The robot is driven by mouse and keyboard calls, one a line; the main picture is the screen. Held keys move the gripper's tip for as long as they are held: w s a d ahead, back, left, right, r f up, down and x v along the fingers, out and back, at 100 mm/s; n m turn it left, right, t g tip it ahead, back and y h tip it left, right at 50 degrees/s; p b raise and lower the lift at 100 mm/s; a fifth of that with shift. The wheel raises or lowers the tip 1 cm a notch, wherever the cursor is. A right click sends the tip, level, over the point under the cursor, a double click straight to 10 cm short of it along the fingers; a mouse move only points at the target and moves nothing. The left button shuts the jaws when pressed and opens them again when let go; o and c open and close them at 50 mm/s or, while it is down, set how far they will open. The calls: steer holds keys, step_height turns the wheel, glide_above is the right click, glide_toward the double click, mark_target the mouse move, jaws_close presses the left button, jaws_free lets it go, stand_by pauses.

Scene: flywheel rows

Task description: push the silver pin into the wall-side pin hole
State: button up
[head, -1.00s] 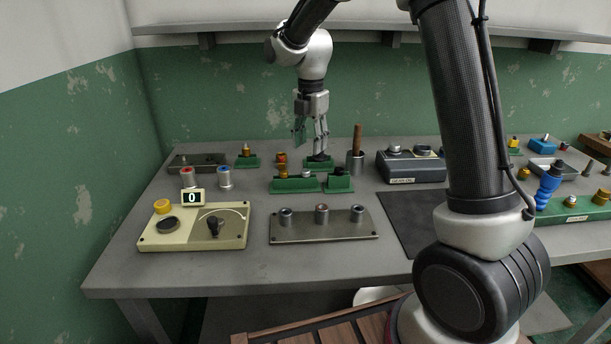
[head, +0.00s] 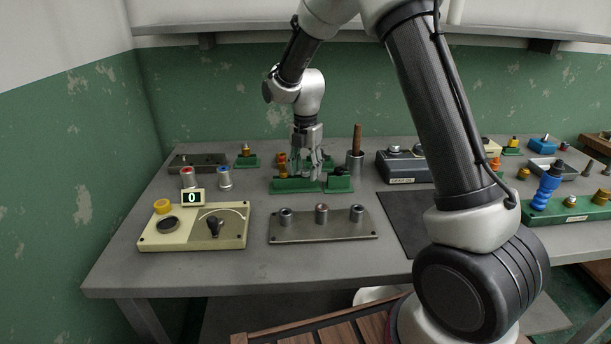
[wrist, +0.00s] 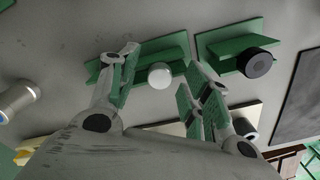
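The silver pin (wrist: 159,76) shows as a pale round head at the front of a green bracket (wrist: 145,57) in the wrist view. My gripper (wrist: 161,84) is open, with one finger left and one finger right of the pin head. A gap shows on both sides, and I cannot tell whether a finger touches it. In the head view my gripper (head: 308,172) points down over the green bracket (head: 290,187), and its fingers cover the silver pin. I cannot make out the pin holes.
A black knob (wrist: 255,63) on a second green bracket (wrist: 212,40) stands close to the right. Nearer are a steel plate with several posts (head: 300,235) and a cream panel (head: 150,240). A brown-handled tool stands in a cup (head: 355,160). A dark mat (head: 400,215) is clear.

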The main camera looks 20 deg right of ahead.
jaws_close()
